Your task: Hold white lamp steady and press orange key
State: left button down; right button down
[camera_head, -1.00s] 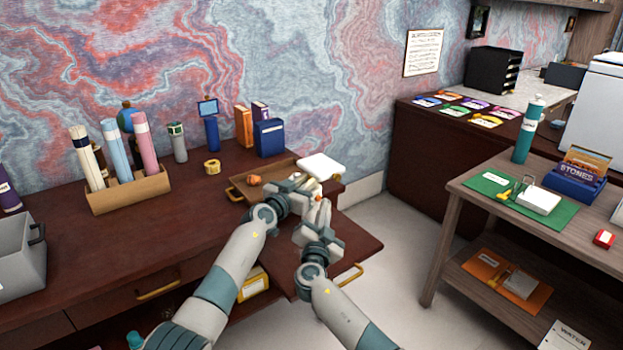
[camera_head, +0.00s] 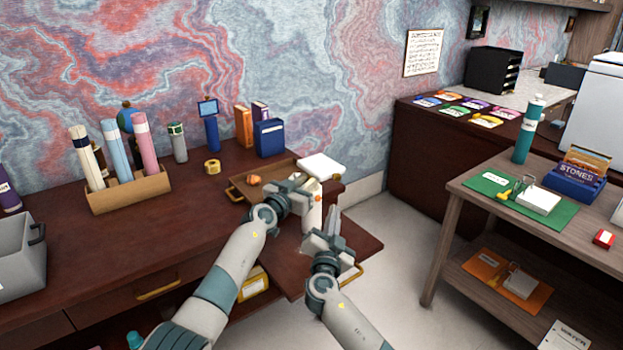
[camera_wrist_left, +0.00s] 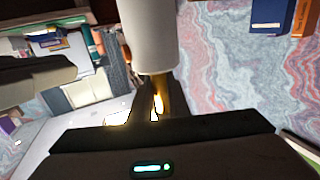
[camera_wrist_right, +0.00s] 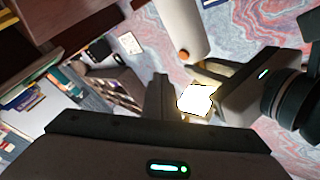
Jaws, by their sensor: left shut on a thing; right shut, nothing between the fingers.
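My left gripper (camera_head: 302,190) is shut on the white lamp (camera_head: 312,214), whose pale cylindrical body hangs below the fingers. A flat white slab above the fingers (camera_head: 321,166) looks like its head. The round orange key (camera_head: 318,197) is on the body and also shows in the right wrist view (camera_wrist_right: 183,54). Both wrist views show a bright glow beside the left fingers. My right gripper (camera_head: 334,214) is shut and empty, to the right of the lamp and apart from the key.
An open tray (camera_head: 237,194) with a round orange-brown item (camera_head: 254,180) lies behind my left gripper. A tape roll (camera_head: 212,166), a blue lamp-like item (camera_head: 211,125) and a blue box (camera_head: 269,138) stand on the desk.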

jog(key=shift+s+d, duration=0.7)
jog(key=shift+s, duration=0.3)
pick_arm(q)
jog(key=c, duration=1.6)
grip_release()
jog(key=shift+s, duration=0.15)
jog(key=shift+v, duration=5.9)
